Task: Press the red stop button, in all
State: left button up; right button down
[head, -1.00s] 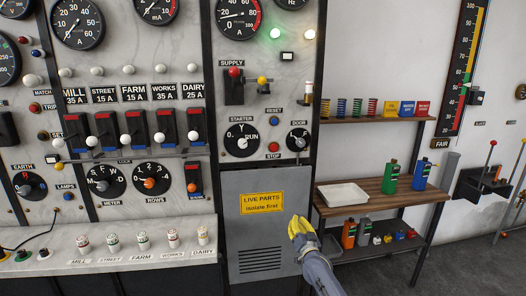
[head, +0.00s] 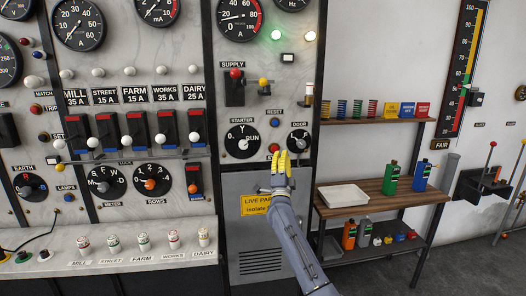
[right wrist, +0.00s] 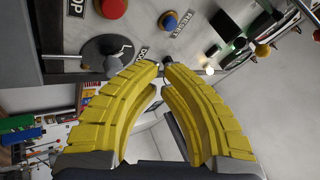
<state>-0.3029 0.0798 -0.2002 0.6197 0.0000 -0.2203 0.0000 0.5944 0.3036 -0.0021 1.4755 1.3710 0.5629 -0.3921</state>
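The red stop button (head: 273,147) sits low on the grey switchboard, under the blue reset button (head: 275,122). It also shows at the top edge of the right wrist view as a red dome (right wrist: 112,8), with part of its label beside it. My right gripper (head: 281,155), with yellow fingers, is raised in front of the board, and its tips appear just right of and below the stop button in the head view. In the right wrist view its fingertips (right wrist: 161,66) are together, with nothing between them, apart from the button. My left gripper is not in view.
The starter dial (head: 242,140) is left of the button and the door switch (head: 298,140) is right of it. A yellow warning sign (head: 254,204) is partly hidden by my right arm. A wooden shelf (head: 365,197) with a tray and bottles stands at right.

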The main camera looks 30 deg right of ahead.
aim_at(275, 149)
jog(key=shift+s+d+f+m+g+h, duration=0.2)
jog(key=shift+d+m+g+h, duration=0.1)
jog(key=shift+d+h, duration=0.15)
jog(key=shift+w, duration=0.1)
jog(key=shift+w+d, duration=0.45)
jog(key=shift+w, duration=0.9)
jog(key=shift+w+d, duration=0.5)
jog(key=shift+w, duration=0.9)
jog(key=shift+w+d, duration=0.45)
jog(key=shift+w, duration=0.9)
jog(key=shift+w, duration=0.25)
jog(key=shift+w+d, duration=0.15)
